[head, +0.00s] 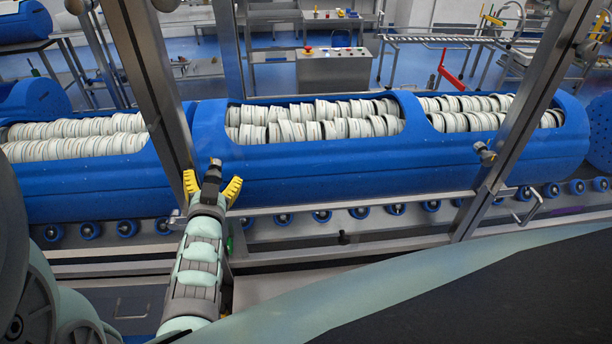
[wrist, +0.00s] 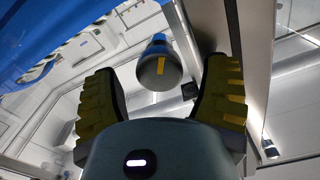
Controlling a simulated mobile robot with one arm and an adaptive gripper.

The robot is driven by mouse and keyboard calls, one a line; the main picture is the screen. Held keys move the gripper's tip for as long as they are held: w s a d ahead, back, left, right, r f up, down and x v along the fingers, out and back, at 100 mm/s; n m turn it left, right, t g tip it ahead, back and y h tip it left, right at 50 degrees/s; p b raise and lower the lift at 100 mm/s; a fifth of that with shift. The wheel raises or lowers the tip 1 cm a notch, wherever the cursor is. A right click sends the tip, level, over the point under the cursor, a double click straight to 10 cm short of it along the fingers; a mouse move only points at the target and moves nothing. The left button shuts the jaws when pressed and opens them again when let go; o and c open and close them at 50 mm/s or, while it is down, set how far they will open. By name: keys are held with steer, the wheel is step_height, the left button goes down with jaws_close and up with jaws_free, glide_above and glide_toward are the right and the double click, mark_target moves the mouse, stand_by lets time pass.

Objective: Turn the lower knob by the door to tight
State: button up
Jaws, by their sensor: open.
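My gripper (head: 211,184) is open, its yellow fingers spread beside the left steel post in the head view. In the wrist view, a dark round knob (wrist: 160,66) with a yellow stripe on its face shows between and beyond the spread fingers (wrist: 165,105). The fingers look apart from it. In the head view, a dark knob-like part (head: 212,172) shows between the fingers, partly hidden. I cannot tell which knob is the lower one.
The left post (head: 152,75) stands right beside my gripper. Blue tubs (head: 330,165) full of pale round pieces lie just behind, on a roller conveyor (head: 283,219). A steel rail (head: 350,207) runs in front.

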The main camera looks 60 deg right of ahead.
steer(key=shift+s, duration=0.1)
steer(key=shift+a, duration=0.1)
steer(key=c, duration=1.2)
steer(key=shift+f, duration=0.1)
